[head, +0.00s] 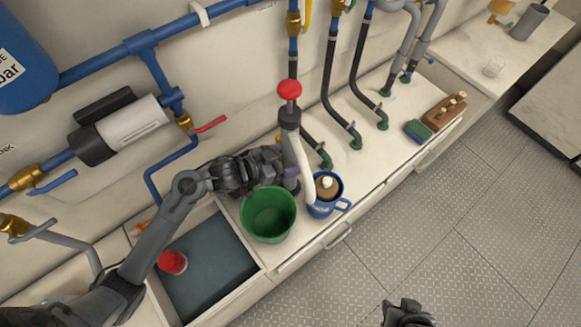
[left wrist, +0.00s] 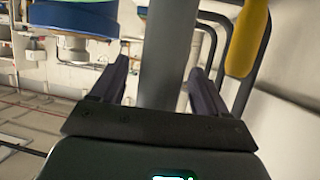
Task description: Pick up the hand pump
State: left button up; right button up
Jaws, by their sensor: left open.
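The hand pump (head: 290,118) stands upright on the bench, with a red knob on top, a dark collar, a grey barrel and a pale hose curving down its right side. My left gripper (head: 285,165) reaches in from the left at the lower barrel. In the left wrist view the grey barrel (left wrist: 168,50) stands between the two open fingers of my left gripper (left wrist: 160,90), with a gap visible at the right finger. The fingertips are partly hidden in the head view. My right gripper (head: 407,314) shows only in part at the bottom edge, away from the bench.
A green bucket (head: 268,235) stands close in front of the pump. A blue mug (head: 325,208) with a brown and white item inside stands just right of it. Black hoses (head: 325,90) rise behind. An open bin (head: 205,262) lies left, with a red-capped item (head: 172,262).

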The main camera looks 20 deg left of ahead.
pick_arm(q)
grip_shut()
jog(key=shift+r, duration=0.1)
jog(key=shift+r, duration=0.1)
dwell(0.3)
